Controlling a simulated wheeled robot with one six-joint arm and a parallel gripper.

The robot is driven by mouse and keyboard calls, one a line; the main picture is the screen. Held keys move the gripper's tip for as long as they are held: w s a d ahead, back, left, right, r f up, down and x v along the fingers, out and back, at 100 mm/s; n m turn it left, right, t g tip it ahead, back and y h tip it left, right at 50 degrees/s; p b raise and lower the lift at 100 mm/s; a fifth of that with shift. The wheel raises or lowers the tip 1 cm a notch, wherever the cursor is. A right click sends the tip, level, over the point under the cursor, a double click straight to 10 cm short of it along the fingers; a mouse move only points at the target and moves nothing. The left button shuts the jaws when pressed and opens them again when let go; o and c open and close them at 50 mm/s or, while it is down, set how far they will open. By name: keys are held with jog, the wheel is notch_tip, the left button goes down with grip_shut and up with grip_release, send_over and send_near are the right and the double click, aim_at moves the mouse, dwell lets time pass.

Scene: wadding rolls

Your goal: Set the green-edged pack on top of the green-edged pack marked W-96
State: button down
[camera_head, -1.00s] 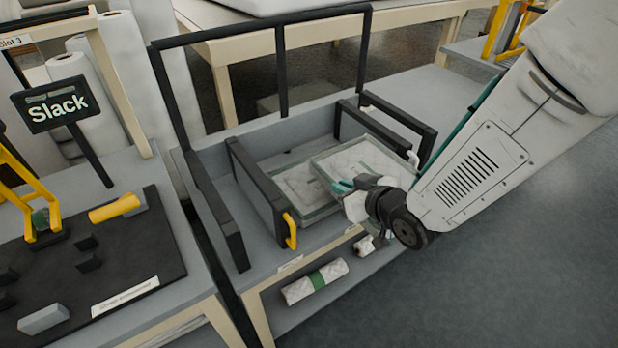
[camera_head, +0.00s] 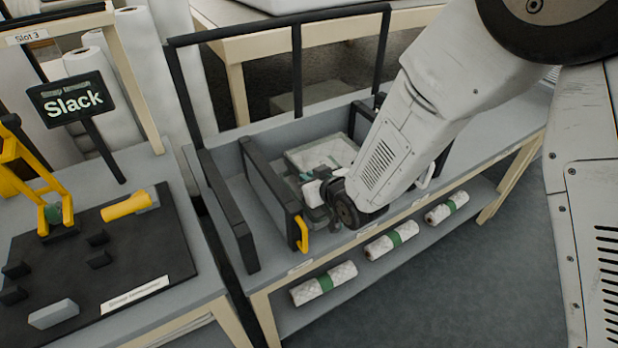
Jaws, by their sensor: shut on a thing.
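A white pack with green edges (camera_head: 328,152) is in the grey bay between the black rails. My gripper (camera_head: 318,182) is shut on its near side, and my arm covers its right part. No W-96 mark can be read.
Black rails (camera_head: 268,185) flank the bay, with a yellow handle (camera_head: 302,234) at the left one's front end. Wrapped rolls (camera_head: 324,283) lie on the shelf below. A "Slack" sign (camera_head: 72,103) and a black mat (camera_head: 95,245) with a yellow cylinder (camera_head: 128,205) are left.

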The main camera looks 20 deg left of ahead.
jog(key=shift+f, duration=0.3)
jog(key=shift+f, duration=0.15)
jog(key=c, duration=1.5)
grip_release()
jog(key=shift+r, duration=0.3)
jog(key=v, duration=1.2)
jog(key=shift+r, duration=0.1)
